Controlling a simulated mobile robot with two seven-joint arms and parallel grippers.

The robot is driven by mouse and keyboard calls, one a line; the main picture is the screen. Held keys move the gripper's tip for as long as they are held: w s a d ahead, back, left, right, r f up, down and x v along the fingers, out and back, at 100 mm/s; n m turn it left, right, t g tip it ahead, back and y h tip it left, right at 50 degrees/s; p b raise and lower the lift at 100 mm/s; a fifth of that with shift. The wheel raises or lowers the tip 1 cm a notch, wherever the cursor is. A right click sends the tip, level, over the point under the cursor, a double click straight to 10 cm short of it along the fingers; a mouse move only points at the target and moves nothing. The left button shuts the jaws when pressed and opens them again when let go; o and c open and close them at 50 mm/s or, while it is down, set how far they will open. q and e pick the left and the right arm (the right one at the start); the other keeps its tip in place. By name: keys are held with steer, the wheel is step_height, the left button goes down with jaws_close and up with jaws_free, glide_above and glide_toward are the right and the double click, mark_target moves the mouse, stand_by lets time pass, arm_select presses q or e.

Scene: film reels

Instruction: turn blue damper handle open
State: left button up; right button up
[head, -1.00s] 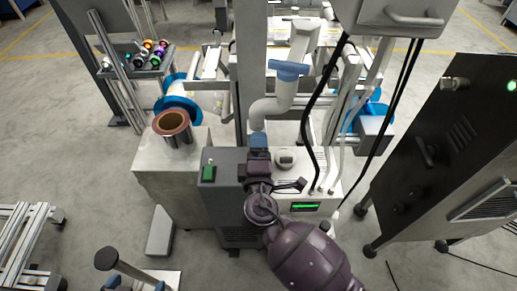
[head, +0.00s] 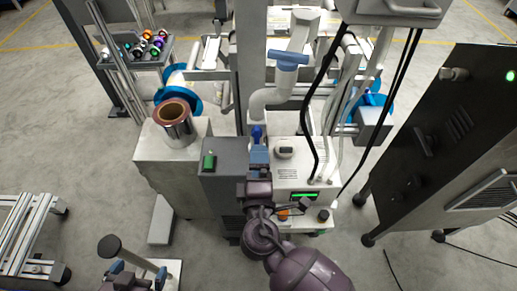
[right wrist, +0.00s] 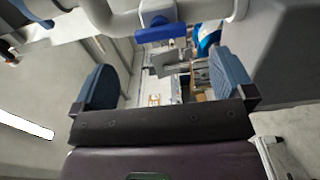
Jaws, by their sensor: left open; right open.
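The blue damper handle (head: 288,57) is a T-shaped bar on the upright white pipe (head: 270,100) at the centre of the machine. In the right wrist view a blue handle bar (right wrist: 160,37) lies across the pipe, beyond and above the gap between the fingers. My right gripper (head: 258,148) is on the near side of the handle, apart from it. In its wrist view the right gripper (right wrist: 165,85) is open and empty, its two blue pads wide apart. My left gripper (head: 136,273) is open at the bottom left, far from the handle.
A copper-coloured reel (head: 173,117) stands on the white cabinet at left. A grey box with a green switch (head: 208,162) is beside my right arm. Black hoses (head: 308,110) hang right of the pipe. A dark cabinet (head: 440,150) stands at right.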

arm_select(q)
steer(key=shift+s, duration=0.1)
arm_select(e)
steer(key=s, duration=0.3)
arm_select(q)
steer(key=shift+r, duration=0.15)
stand_by(0.4)
arm_select(e)
steer(key=s+d+f+m+g+y+p, duration=0.1)
steer(key=s+d+m+g+p, duration=0.1)
steer(key=d+m, duration=0.45)
steer(key=s+d+f+m+g+y+p, duration=0.2)
steer(key=d+m+g, duration=0.1)
steer(key=d+m, duration=0.35)
arm_select(q)
step_height(320, 180, up, 6)
steer(key=p, duration=0.3)
steer(key=shift+t, duration=0.4)
arm_select(e)
steer(key=s+d+f+m+g+h, duration=0.2)
steer(key=s+d+m+h, duration=0.1)
steer(key=s+d, duration=1.1)
steer(key=shift+m, duration=0.3)
